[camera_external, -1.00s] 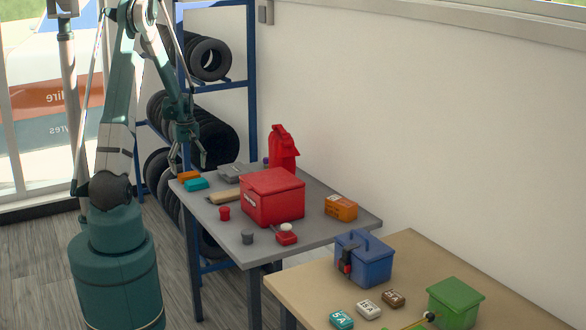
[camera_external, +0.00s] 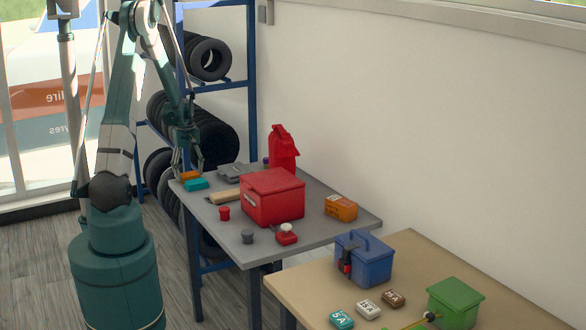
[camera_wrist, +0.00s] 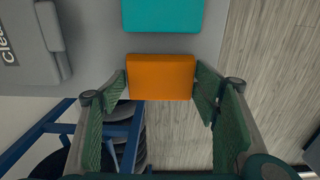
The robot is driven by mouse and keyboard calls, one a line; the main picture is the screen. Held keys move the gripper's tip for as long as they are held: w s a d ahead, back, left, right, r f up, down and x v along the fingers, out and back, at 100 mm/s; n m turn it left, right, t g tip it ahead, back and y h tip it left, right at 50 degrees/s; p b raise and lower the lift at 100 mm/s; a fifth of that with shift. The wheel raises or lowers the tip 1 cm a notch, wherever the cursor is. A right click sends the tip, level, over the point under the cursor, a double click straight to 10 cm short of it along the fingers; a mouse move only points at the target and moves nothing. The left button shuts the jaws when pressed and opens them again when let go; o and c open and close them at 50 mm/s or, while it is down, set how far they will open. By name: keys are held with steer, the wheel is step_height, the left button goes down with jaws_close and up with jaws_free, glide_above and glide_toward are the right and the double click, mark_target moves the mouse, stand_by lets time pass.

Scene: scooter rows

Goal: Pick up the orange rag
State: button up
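The orange rag (camera_wrist: 160,77) is a folded block at the edge of the grey table. In the wrist view it lies between the two green fingers of my gripper (camera_wrist: 161,88), which are open, one at its left side and one at its right. I cannot tell whether either finger touches it. In the external view the orange rag (camera_external: 190,176) is at the far left corner of the table, with my gripper (camera_external: 190,168) right at it, pointing down.
A teal block (camera_wrist: 163,14) lies close beside the rag. A grey case (camera_wrist: 30,42) lies to its left in the wrist view. A red box (camera_external: 272,197) and several small items share the grey table (camera_external: 215,230). A blue tyre rack (camera_external: 252,80) stands behind.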

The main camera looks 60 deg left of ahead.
mark_target(189, 174)
steer(key=shift+c, duration=1.1)
step_height(189, 174, up, 10)
steer(key=p, duration=0.1)
